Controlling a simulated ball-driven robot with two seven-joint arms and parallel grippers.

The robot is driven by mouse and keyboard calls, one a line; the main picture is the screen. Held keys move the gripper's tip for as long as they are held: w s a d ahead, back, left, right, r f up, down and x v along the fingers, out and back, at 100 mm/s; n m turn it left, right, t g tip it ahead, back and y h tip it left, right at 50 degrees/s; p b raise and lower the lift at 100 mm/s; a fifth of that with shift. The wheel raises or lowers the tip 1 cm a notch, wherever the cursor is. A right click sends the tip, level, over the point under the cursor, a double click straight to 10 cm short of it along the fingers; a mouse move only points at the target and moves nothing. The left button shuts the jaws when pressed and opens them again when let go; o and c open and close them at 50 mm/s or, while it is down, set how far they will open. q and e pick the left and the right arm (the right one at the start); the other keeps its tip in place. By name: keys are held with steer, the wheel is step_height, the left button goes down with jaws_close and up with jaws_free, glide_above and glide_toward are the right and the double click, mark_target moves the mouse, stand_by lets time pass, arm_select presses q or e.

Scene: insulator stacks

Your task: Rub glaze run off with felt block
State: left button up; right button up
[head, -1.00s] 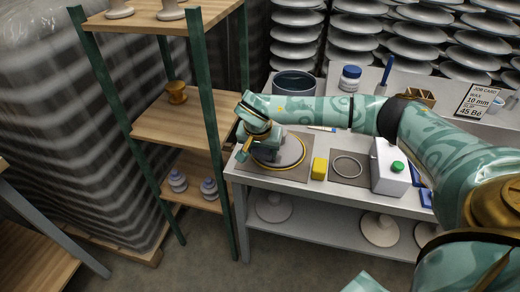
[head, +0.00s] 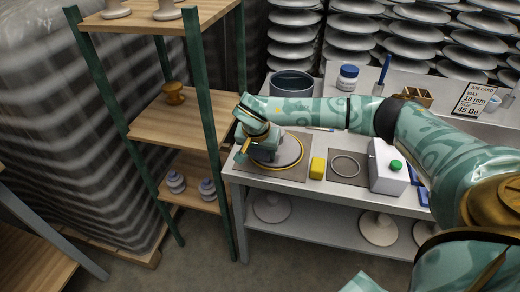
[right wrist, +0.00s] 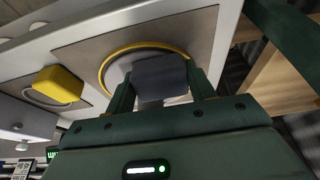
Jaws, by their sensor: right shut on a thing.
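A round grey insulator disc (head: 291,152) with a yellow rim lies on a brown mat (head: 299,176) at the left end of the white workbench. My right gripper (head: 255,146) is over the disc's left side. In the right wrist view its fingers (right wrist: 160,84) are shut on a dark grey block (right wrist: 160,72), which looks like the felt block. The block overlaps the disc there; I cannot tell if they touch. The disc (right wrist: 118,72) is partly hidden behind the block. I cannot make out a glaze run. My left gripper is not in view.
A dark pot (head: 292,84) stands behind. A green-posted shelf (head: 180,125) rises close on the left.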

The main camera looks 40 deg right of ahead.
steer(key=shift+w+d+f, duration=0.1)
steer(key=shift+f, duration=0.4)
